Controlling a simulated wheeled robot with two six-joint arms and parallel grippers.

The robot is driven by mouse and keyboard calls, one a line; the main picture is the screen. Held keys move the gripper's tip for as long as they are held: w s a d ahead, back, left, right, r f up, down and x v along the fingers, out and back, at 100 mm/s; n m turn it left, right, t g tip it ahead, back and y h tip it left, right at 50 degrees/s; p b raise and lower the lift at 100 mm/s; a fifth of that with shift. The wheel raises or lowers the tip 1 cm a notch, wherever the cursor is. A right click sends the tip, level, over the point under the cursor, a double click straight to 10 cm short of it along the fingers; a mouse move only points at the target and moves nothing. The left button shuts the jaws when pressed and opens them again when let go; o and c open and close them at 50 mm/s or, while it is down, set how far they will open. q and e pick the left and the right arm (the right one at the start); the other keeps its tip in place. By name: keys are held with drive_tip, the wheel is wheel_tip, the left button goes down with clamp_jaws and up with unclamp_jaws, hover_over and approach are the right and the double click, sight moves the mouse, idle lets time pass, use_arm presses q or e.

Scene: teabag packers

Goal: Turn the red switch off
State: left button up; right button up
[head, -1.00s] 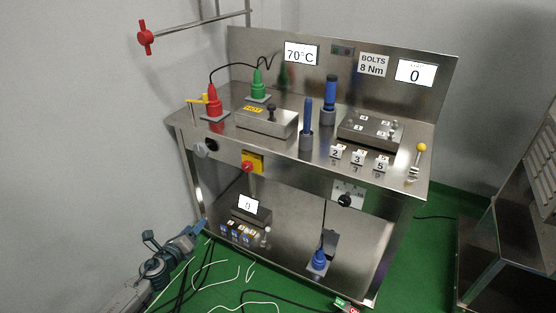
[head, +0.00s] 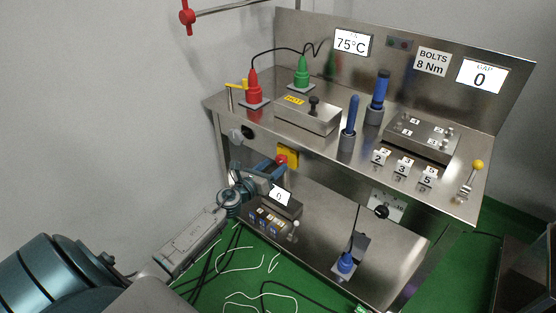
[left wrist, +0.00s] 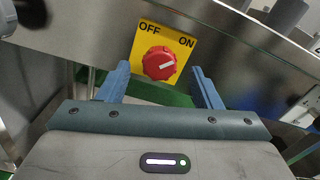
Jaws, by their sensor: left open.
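The red switch (left wrist: 159,63) is a round knob on a yellow plate (left wrist: 181,42) marked OFF at the left and ON at the right. Its white line points up and right, toward ON. In the head view the red switch (head: 281,160) sits on the bench's front panel, its yellow plate partly behind it. My left gripper (head: 275,169) is close in front of it. In the left wrist view the left gripper (left wrist: 160,82) is open, with the knob between and beyond its two blue fingertips. The fingers do not appear to touch it. My right gripper is not in view.
A black knob (head: 248,132) is on the panel to the left, and another black knob (head: 381,212) to the right. Below the switch, a small display box (head: 285,205) stands on the lower shelf. Cables lie on the green floor.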

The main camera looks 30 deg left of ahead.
sight(279, 161)
use_arm(q)
drive_tip(key=shift+w+d, duration=0.15)
drive_tip(key=shift+w, duration=1.45)
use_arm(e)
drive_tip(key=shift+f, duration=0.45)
use_arm(q)
drive_tip(key=c, duration=1)
